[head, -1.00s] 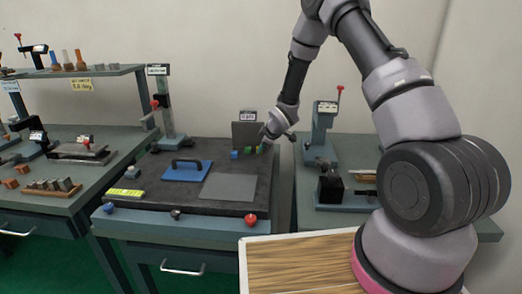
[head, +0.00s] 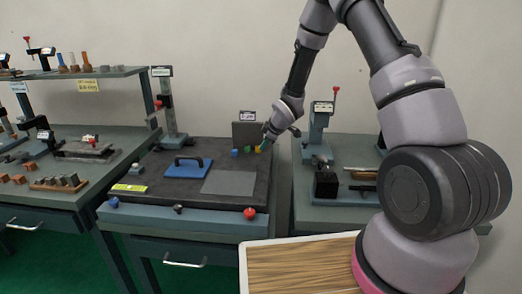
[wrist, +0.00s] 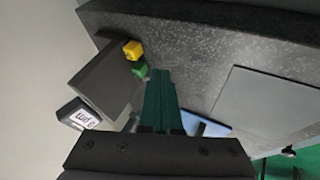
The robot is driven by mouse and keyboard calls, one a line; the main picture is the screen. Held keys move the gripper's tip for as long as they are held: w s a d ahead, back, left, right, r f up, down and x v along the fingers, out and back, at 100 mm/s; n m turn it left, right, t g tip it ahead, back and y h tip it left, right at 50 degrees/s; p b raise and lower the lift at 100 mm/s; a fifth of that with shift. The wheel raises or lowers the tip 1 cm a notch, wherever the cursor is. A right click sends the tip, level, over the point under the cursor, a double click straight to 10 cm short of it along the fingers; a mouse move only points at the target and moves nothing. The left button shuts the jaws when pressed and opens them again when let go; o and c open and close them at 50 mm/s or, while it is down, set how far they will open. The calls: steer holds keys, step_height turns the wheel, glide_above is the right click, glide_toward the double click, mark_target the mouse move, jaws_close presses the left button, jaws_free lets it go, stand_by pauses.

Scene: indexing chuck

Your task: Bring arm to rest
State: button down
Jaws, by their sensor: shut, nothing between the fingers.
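My arm reaches in from the right, bent high above the tables.
A blue handled plate (head: 188,168) and a flat grey plate (head: 230,182) lie on the granite. Upright stands (head: 167,105) and (head: 319,130) flank it. A left bench (head: 70,200) holds several parts.

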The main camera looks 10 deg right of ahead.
steer(key=s+d+r+m+h, duration=0.1)
steer(key=s+d+r+m, duration=0.25)
steer(key=r, duration=0.45)
steer(key=s+d+r+m+h, duration=0.15)
steer(key=s+d+r, duration=0.25)
steer(key=r, duration=0.4)
steer(key=s+d+r+m, duration=0.3)
steer(key=s+d+r, duration=0.1)
steer(key=r, duration=0.5)
steer(key=s+d+r+m, duration=0.1)
steer(key=s+r+m, duration=0.4)
steer(key=s, duration=0.7)
steer(key=s+d+r+m+y, duration=0.1)
steer(key=s+r+m, duration=0.4)
steer(key=s, duration=0.7)
steer(key=shift+s+d+r+m, duration=0.15)
steer(key=shift+s+r+m, duration=0.15)
steer(key=shift+r, duration=0.25)
steer(key=shift+t, duration=0.3)
